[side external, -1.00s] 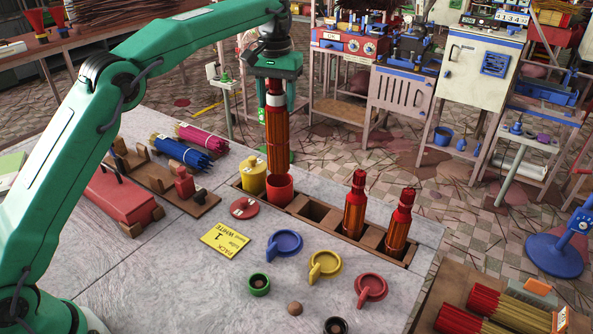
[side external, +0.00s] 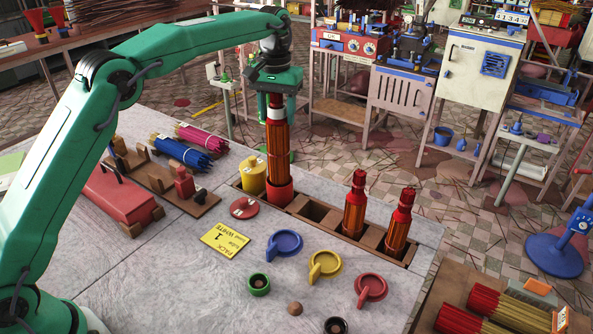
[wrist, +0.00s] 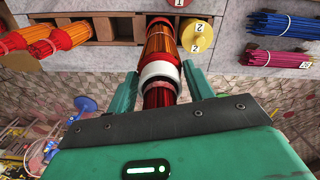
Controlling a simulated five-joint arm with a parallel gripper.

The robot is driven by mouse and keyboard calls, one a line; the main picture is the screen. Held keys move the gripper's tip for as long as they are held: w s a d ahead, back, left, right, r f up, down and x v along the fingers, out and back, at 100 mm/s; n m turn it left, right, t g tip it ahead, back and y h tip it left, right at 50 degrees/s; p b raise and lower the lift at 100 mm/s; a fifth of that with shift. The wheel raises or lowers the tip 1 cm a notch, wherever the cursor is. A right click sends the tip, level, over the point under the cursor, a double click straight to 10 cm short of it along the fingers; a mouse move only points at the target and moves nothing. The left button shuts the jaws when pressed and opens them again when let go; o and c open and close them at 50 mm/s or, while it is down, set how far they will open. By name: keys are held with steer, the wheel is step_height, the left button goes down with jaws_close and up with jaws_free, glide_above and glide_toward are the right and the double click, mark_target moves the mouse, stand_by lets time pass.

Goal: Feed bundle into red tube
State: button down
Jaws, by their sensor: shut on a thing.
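My gripper (side external: 275,108) is shut on an orange-red bundle (side external: 273,155) with a white band near its top. The bundle is held upright, and its lower end is inside the mouth of the red tube (side external: 280,194). The red tube stands in a wooden rack, to the right of a yellow tube (side external: 252,175). In the wrist view the bundle (wrist: 160,48) runs away between the green fingers (wrist: 160,90), down toward the red tube's rim. The bundle's lower end is hidden in the tube.
The wooden rack (side external: 336,231) has an empty slot and two other red-topped bundles (side external: 355,205) further right. A round red lid (side external: 244,208) and a yellow card (side external: 225,239) lie in front. Blue and yellow lids (side external: 285,243) lie nearby. Blue sticks (side external: 182,153) lie at left.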

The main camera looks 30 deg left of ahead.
mark_target(277, 124)
steer(key=shift+f, duration=8.6)
steer(key=c, duration=0.5)
jaws_free()
steer(key=shift+f, duration=0.1)
steer(key=shift+r, duration=0.2)
steer(key=shift+r, duration=3.9)
